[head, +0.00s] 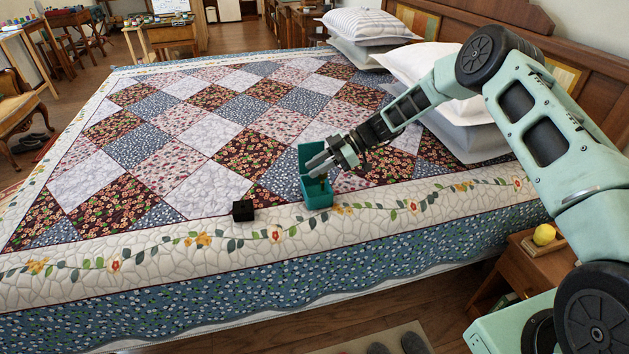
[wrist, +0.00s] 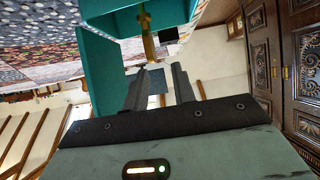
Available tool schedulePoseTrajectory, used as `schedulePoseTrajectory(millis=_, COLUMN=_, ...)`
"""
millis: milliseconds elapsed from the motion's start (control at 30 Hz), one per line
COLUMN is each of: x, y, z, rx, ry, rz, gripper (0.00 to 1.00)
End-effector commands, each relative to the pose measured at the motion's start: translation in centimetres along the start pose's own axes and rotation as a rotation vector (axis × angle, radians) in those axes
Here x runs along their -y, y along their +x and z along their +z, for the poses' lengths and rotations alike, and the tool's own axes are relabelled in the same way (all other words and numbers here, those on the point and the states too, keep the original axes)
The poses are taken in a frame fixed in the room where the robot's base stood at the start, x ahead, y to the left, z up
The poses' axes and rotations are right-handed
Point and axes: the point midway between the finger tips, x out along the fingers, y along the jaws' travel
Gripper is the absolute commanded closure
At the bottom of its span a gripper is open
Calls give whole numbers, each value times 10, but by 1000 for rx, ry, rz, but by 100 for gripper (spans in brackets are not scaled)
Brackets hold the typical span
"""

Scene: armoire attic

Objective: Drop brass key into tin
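The teal tin (head: 317,196) stands on the near edge of the bed with a raised teal panel at its back, seemingly its lid. In the wrist view the tin (wrist: 118,20) fills the top. My gripper (head: 319,166) is over the tin's opening. In the wrist view my gripper's two fingers (wrist: 159,70) are apart with a clear gap between them. The brass key (wrist: 148,35) is just beyond the fingertips, in front of the tin, and does not look clamped. Whether it touches the tin's floor is hidden.
A small black box (head: 243,210) sits on the quilt left of the tin. White pillows (head: 440,72) lie by the headboard at the right. A nightstand (head: 538,257) with a yellow ball (head: 544,235) stands beside the bed. The quilt (head: 180,120) left of the tin is mostly clear.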

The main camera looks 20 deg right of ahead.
Motion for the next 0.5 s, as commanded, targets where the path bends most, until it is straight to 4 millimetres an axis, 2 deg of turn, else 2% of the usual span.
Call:
schedulePoseTrajectory(millis=333, x=0, y=-3, z=0, rx=0, ry=0, rz=1, gripper=70)
schedulePoseTrajectory(millis=500, x=-1, y=-23, z=1, rx=0, ry=-1, rz=5, gripper=70)
